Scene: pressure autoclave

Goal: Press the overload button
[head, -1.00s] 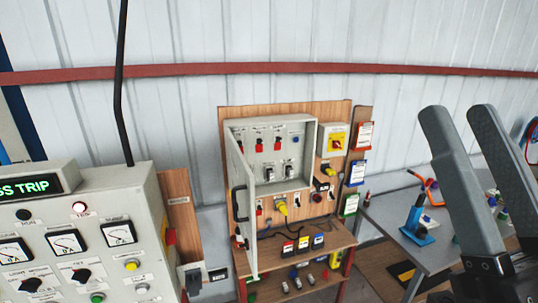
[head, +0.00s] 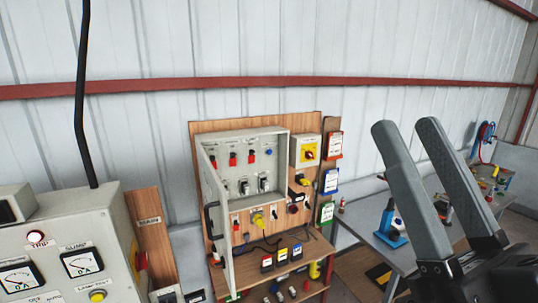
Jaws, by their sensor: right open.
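An open grey electrical cabinet (head: 231,165) is mounted on a wooden board in the middle of the head view. Inside it are red switches (head: 251,157), a small blue button (head: 268,152) at the upper right and two black-and-white switches in the lower row. The labels are too small to read, so I cannot tell which control is marked overload. My right gripper (head: 407,127) is open and empty, fingers pointing up, to the right of the cabinet and apart from it. My left gripper is not in view.
The cabinet door (head: 212,215) hangs open at its left side. A grey control console (head: 75,225) with gauges and a lit TRIP lamp (head: 38,237) stands at the left. A grey workbench (head: 365,217) with tools stands further right.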

